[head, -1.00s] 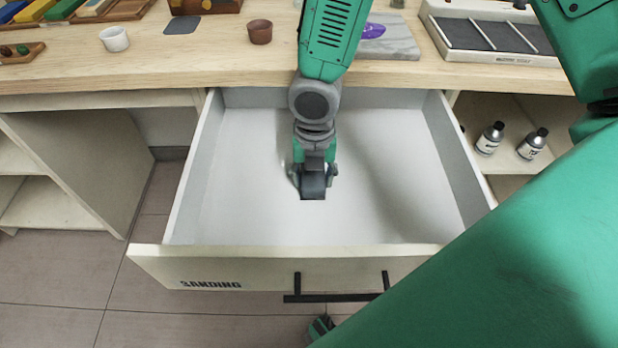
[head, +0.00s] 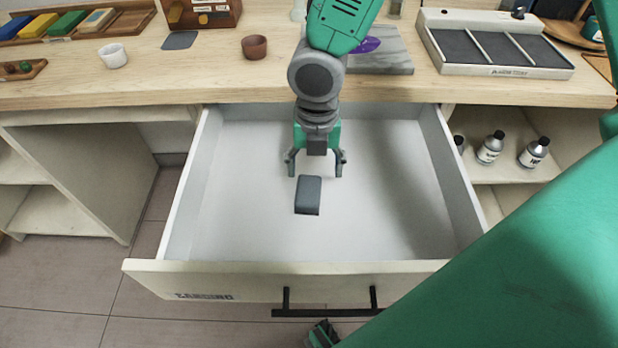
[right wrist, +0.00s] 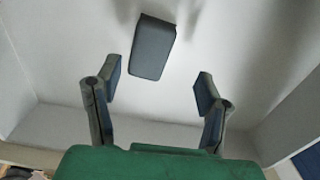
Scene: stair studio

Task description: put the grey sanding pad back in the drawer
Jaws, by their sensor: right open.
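The grey sanding pad (head: 308,195) lies inside the open drawer (head: 240,225), near the middle of its pale floor. My right gripper (head: 315,172) is open and empty, just behind the pad in the head view and apart from it. In the right wrist view, the pad (right wrist: 153,48) shows whole beyond the two spread fingers (right wrist: 155,88), with nothing between their tips.
The drawer is otherwise empty. Its black handle (head: 326,312) is at the front. The worktop (head: 190,72) behind holds a white cup (head: 113,56), a brown cup (head: 254,47) and a sectioned tray (head: 492,71). Bottles (head: 490,147) stand on the right shelf.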

